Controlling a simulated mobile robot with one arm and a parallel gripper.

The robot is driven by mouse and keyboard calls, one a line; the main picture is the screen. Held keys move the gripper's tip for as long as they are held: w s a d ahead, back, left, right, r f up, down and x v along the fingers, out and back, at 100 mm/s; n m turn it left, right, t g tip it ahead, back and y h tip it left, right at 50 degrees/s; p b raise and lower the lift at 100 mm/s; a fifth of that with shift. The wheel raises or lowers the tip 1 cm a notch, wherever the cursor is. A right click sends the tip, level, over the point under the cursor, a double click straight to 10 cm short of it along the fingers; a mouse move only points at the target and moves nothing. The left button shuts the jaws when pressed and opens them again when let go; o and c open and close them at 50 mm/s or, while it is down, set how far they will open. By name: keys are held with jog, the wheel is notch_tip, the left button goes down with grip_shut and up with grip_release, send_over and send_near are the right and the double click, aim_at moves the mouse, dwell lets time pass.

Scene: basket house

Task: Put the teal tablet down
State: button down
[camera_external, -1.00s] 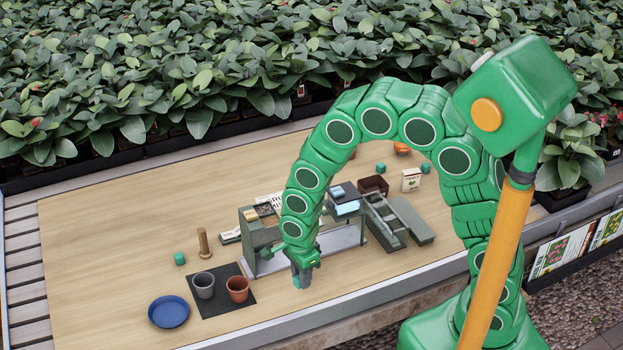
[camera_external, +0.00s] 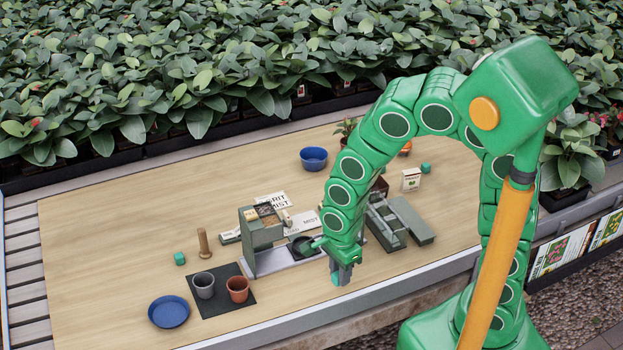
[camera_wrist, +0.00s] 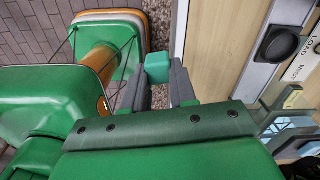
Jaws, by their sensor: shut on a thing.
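The teal tablet (camera_wrist: 157,68) is a small teal block between the tips of my gripper's grey fingers in the wrist view. My gripper (camera_wrist: 158,84) is shut on it. In the external view my gripper (camera_external: 342,275) points down near the front edge of the wooden table (camera_external: 120,230), right of the grey-green machine (camera_external: 262,240). The tablet (camera_external: 335,279) shows at its fingertips there. I cannot tell whether it touches the table.
A grey ramp-like unit (camera_external: 388,228) stands to the right. A grey cup (camera_external: 204,286) and a terracotta cup (camera_external: 238,290) stand on a black mat (camera_external: 212,305), beside a blue plate (camera_external: 168,312). Other teal blocks (camera_external: 180,258) lie on the table. A blue bowl (camera_external: 313,157) is at the back.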

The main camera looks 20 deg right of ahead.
jog(key=shift+s+d+r, duration=0.1)
jog(key=shift+s+r, duration=0.05)
jog(key=shift+s, duration=0.05)
jog(key=w+a+r+n, duration=0.1)
jog(key=w+a+n, duration=0.1)
jog(key=w+a, duration=0.35)
jog(key=w+a+n, duration=0.1)
jog(key=w+a, duration=0.1)
jog(key=a, duration=0.6)
jog(key=n, duration=0.4)
send_over(175, 315)
jog(key=shift+s+f, duration=0.1)
jog(key=shift+f, duration=6.55)
jog(key=shift+f, duration=0.2)
jog(key=c, duration=1.2)
grip_release()
